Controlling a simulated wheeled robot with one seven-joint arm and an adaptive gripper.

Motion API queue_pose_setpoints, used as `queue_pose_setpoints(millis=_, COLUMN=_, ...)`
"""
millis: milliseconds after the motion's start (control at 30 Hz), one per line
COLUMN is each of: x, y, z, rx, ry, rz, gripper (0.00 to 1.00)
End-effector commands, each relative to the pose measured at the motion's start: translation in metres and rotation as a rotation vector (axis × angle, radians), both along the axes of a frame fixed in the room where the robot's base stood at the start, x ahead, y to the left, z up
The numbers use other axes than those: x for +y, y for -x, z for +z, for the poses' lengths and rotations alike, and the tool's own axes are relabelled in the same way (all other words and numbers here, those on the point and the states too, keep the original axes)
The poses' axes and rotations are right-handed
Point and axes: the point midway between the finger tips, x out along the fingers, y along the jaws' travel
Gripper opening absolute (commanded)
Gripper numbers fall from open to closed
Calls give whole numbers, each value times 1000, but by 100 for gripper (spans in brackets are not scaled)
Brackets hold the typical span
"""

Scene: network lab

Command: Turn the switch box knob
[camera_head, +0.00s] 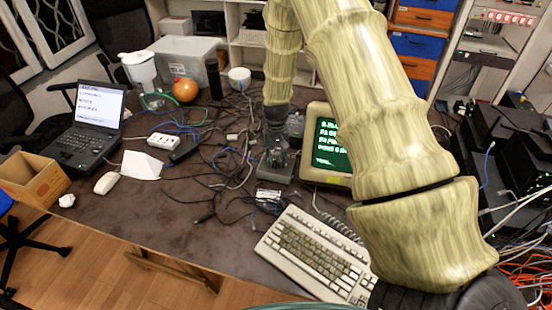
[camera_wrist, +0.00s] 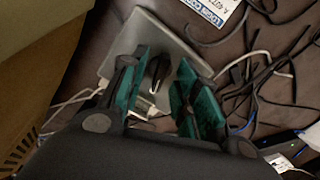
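The switch box (camera_head: 274,171) is a small grey box on the desk, near its middle, left of the green-screen monitor. In the wrist view its grey face (camera_wrist: 150,32) fills the upper middle. Its dark knob (camera_wrist: 157,70) stands up from that face, between my fingers. My gripper (camera_head: 277,150) points down over the box and hides the knob in the head view. In the wrist view my gripper (camera_wrist: 161,82) is open, with one green-padded finger on each side of the knob. Gaps show between the pads and the knob; I cannot tell the fingertip height.
A monitor (camera_head: 330,153) stands close right of the box, partly behind my arm. A beige keyboard (camera_head: 315,255) lies in front. Loose cables (camera_head: 225,180) surround the box. A laptop (camera_head: 92,120), power strip (camera_head: 163,142) and orange ball (camera_head: 185,90) are leftward.

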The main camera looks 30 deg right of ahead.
Motion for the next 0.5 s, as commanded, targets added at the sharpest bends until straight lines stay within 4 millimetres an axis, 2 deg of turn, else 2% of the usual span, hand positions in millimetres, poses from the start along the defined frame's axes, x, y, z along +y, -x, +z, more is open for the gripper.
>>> queue_pose_setpoints(millis=200, x=0, y=0, z=-10, rx=-1, ry=0, rz=0, gripper=31)
queue_pose_setpoints(millis=500, x=0, y=0, z=-11, rx=-1, ry=0, rz=0, gripper=31)
